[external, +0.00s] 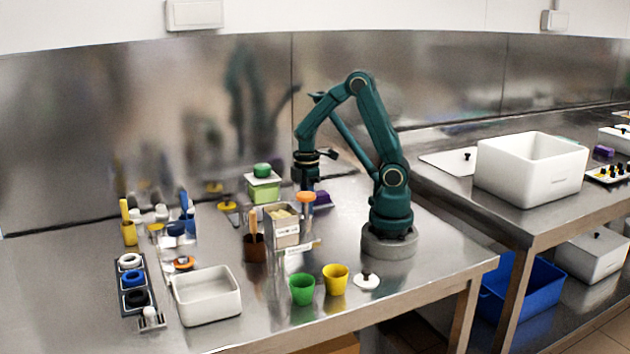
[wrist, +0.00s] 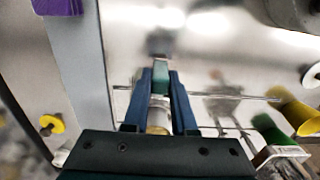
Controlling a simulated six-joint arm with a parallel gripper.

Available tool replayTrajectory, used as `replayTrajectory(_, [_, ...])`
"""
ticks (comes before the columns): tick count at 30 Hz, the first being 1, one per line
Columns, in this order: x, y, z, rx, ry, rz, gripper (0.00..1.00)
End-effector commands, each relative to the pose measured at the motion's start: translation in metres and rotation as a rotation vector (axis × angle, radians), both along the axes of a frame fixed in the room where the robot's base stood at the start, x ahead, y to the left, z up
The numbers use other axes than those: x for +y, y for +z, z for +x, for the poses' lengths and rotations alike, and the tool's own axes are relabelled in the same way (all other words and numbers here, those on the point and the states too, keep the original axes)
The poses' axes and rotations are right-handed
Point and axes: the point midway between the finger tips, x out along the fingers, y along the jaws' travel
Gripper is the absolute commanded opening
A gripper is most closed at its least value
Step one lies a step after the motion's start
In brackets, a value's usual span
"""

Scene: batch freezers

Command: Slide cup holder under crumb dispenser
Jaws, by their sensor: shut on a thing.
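The crumb dispenser (external: 284,233) is a grey metal box with pale crumbs in its open top and a white label on its front. It stands near the middle of the steel table. My gripper (external: 308,186) points down behind it in the external view, its fingertips largely hidden. In the wrist view my gripper (wrist: 160,80) has its two dark blue fingers close together, shut on a small teal-green piece (wrist: 160,78). I cannot tell whether this piece belongs to the cup holder. The cup holder is not clearly made out in either view.
A green cup (external: 302,289), a yellow cup (external: 335,279) and a white lid (external: 366,281) stand at the front. A brown container (external: 255,248) is left of the dispenser. A green-lidded box (external: 263,187) stands behind. A white tray (external: 206,308) lies front left.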

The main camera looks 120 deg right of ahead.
Motion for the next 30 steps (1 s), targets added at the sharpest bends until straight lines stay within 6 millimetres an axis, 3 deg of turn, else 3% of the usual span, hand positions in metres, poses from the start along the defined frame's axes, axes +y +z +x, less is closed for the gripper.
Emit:
replayTrajectory(6, [-0.03, 0.0, 0.001, -0.006, -0.003, -0.005, 0.0])
replayTrajectory(18, [-0.038, 0.0, 0.0, -0.006, 0.001, -0.011, 0.0])
replayTrajectory(19, [-0.038, 0.0, 0.0, -0.006, 0.001, -0.011, 0.33])
replayTrajectory(21, [-0.037, 0.0, 0.0, -0.006, 0.001, -0.01, 0.55])
replayTrajectory(30, [-0.035, 0.001, 0.0, -0.004, 0.001, -0.005, 0.55])
